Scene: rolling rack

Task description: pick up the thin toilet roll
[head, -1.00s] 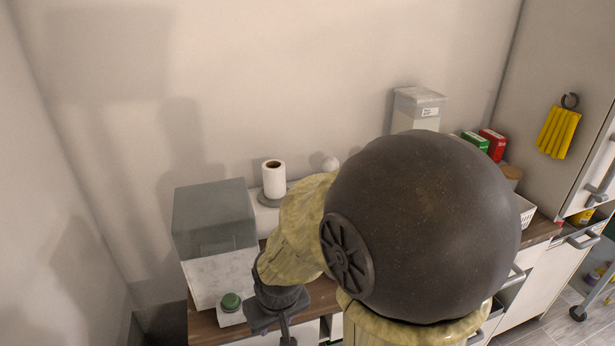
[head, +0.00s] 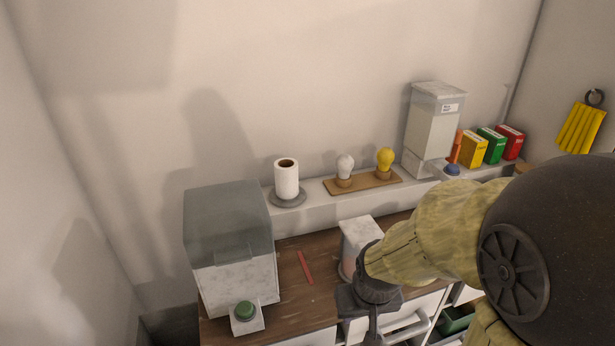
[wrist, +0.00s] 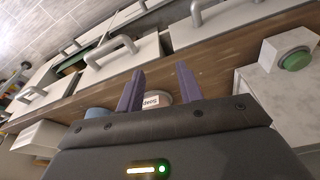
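The thin toilet roll (head: 286,180) is white with a brown core. It stands upright on a round grey base at the left end of the white back ledge. My gripper (head: 372,338) is in front of the counter, to the right of the roll, lower and well apart from it. In the wrist view, the two dark fingers of my gripper (wrist: 160,88) are spread apart with nothing held between them. The roll does not show in the wrist view.
A grey-lidded box (head: 228,225) with a green button (head: 244,310) stands left on the wooden counter (head: 290,262). A marbled container (head: 358,240) is near my gripper. Two bulbs on a wooden board (head: 362,183) and a tall dispenser (head: 432,125) stand along the ledge.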

